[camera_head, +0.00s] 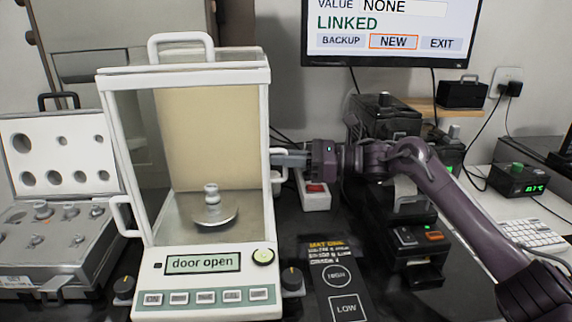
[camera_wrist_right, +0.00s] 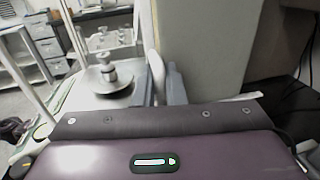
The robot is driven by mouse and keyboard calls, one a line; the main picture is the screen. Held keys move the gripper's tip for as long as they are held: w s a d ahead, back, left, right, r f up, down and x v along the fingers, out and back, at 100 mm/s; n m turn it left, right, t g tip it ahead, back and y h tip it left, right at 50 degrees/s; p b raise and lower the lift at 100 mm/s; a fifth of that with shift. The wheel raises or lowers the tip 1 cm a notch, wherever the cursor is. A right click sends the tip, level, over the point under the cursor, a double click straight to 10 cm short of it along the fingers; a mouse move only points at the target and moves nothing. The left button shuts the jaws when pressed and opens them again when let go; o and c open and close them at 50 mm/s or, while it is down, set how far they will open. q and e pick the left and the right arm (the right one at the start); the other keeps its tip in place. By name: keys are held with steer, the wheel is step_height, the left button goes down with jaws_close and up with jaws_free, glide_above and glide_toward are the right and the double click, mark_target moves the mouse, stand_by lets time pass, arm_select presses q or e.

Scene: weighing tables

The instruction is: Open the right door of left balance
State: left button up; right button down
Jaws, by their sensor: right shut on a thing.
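The left balance (camera_head: 205,300) is a white glass-walled case with a top handle, and its display (camera_head: 202,262) reads "door open". A metal weight (camera_head: 211,195) stands on its round pan (camera_head: 215,219); the weight (camera_wrist_right: 107,70) also shows in the right wrist view. My right gripper (camera_head: 287,158) reaches in from the right and is shut on the right door handle (camera_head: 277,152), at the case's right side. How far the right door has slid is hard to tell. The left door handle (camera_head: 120,214) is free. My left gripper is not in view.
An open weight box (camera_head: 50,262) with several weights stands at the left. Dark devices (camera_head: 405,240) stand behind and below my right arm. A monitor (camera_head: 390,30) hangs at the back.

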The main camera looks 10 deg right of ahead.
steer(key=shift+f, duration=0.15)
steer(key=c, duration=1.6)
jaws_free()
steer(key=shift+d, duration=0.1)
steer(key=d, duration=0.3)
steer(key=s+d, duration=0.1)
steer(key=d, duration=0.3)
steer(key=shift+s+d, duration=0.2)
steer(key=shift+r, duration=0.2)
